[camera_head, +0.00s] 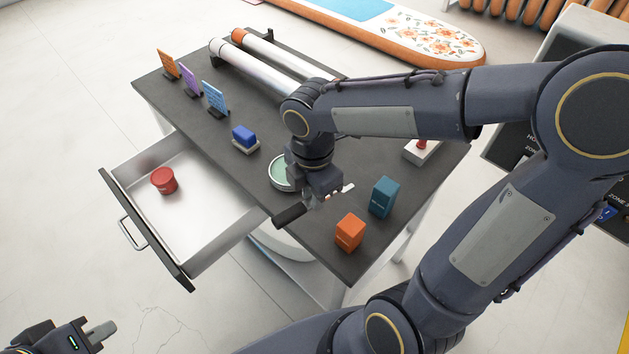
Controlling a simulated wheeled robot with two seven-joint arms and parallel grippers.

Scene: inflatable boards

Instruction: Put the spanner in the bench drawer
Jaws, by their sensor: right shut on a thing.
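The bench drawer (207,205) is pulled out on the left side of the dark-topped bench (265,100). Its inside is pale metal, and its handle faces lower left. My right gripper (318,197) is shut on the spanner (290,216) over the bench top, near the edge beside the drawer. The spanner's dark end points lower left and a light end shows to the right of the jaws; its middle is hidden by the gripper. My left gripper (98,335) is low at the bottom left, apart from the bench; its opening is unclear.
A red round container (164,180) sits in the drawer, with bare floor around it. An orange box (349,232) and a teal box (384,197) stand right of the spanner. A green round dish (280,173) is partly behind my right gripper. A blue block (244,136) stands farther back.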

